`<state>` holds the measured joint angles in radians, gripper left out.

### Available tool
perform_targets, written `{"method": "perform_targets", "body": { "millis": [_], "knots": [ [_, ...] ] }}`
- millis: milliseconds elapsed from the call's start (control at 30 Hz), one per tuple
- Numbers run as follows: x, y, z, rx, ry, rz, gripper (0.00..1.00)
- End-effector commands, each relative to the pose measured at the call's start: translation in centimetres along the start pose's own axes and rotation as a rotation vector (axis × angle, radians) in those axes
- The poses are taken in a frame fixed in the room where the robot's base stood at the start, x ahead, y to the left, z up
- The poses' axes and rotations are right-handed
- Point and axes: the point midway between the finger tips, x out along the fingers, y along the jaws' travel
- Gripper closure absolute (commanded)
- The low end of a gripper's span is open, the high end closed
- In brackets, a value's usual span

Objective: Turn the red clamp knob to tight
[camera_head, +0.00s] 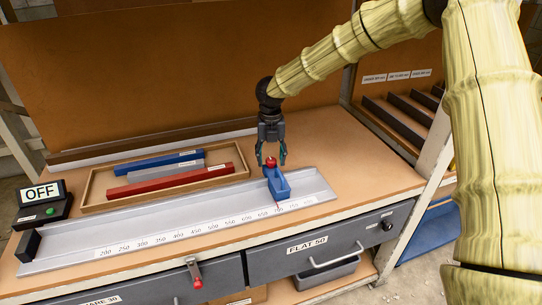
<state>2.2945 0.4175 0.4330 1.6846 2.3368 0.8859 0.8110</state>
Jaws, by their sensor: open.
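The red clamp knob (271,162) sits on top of a blue sliding stop (279,185) on the grey ruled rail (150,222). The stop stands near the right end of the number scale. My gripper (271,160) points down over the knob with its fingers apart, one on each side of it. I cannot tell whether the fingers touch the knob. How tight the knob is cannot be seen.
A wooden tray (95,203) with blue, grey and red bars lies behind the rail. A box with an OFF display (41,193) stands at the left. A black end block (28,246) is at the rail's left end. Bare bench top (350,165) is free at the right.

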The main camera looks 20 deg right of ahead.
Motion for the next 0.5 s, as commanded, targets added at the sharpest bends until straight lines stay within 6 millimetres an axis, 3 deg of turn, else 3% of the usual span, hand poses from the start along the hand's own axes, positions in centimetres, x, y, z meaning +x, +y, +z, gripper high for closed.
{"method": "perform_targets", "body": {
  "millis": [333, 500],
  "knots": [
    [0.29, -0.03, 0.01, 0.000, 0.000, 0.000, 0.49],
    [0.28, -0.03, 0.01, 0.000, 0.000, 0.000, 0.80]
  ]
}}
